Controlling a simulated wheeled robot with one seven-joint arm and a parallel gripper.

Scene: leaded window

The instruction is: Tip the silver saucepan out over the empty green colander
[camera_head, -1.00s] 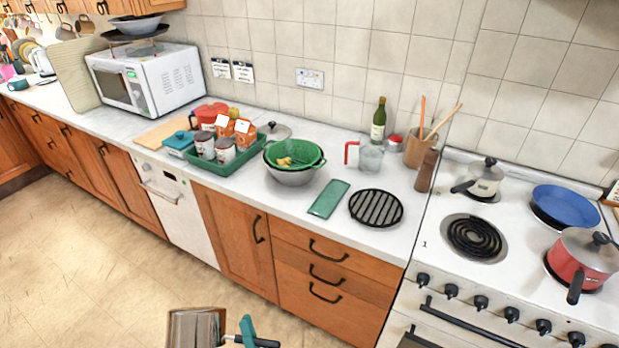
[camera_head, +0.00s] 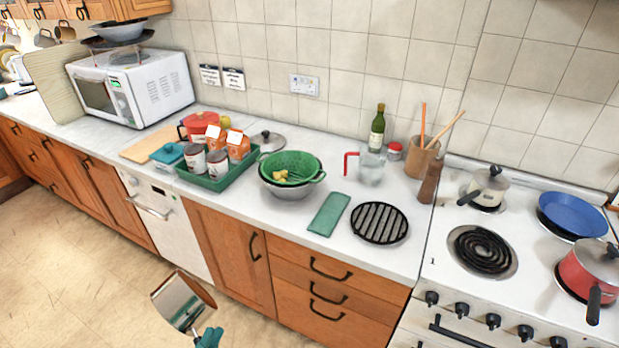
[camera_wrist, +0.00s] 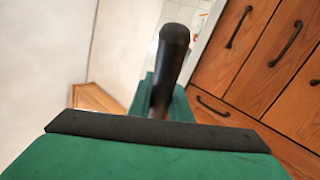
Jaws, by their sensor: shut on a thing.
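The silver saucepan (camera_head: 178,302) is at the bottom of the head view, in front of the cabinets and below counter level. It is tilted, and I cannot tell what is inside it. My gripper (camera_head: 207,336) is shut on its handle. In the wrist view the black handle (camera_wrist: 172,60) stands up between the green fingers of my gripper (camera_wrist: 160,108); the pan's body is hidden there. The green colander (camera_head: 288,160) sits in a metal bowl (camera_head: 287,192) on the counter, far from the pan. Yellow pieces (camera_head: 282,177) and thin wires like a whisk show in it.
A green tray (camera_head: 215,182) with cans and cartons stands left of the colander. A teal cloth (camera_head: 328,214) and a black round trivet (camera_head: 379,223) lie to its right. A glass jug (camera_head: 371,167) stands behind them. The cabinet fronts and counter edge lie between pan and colander.

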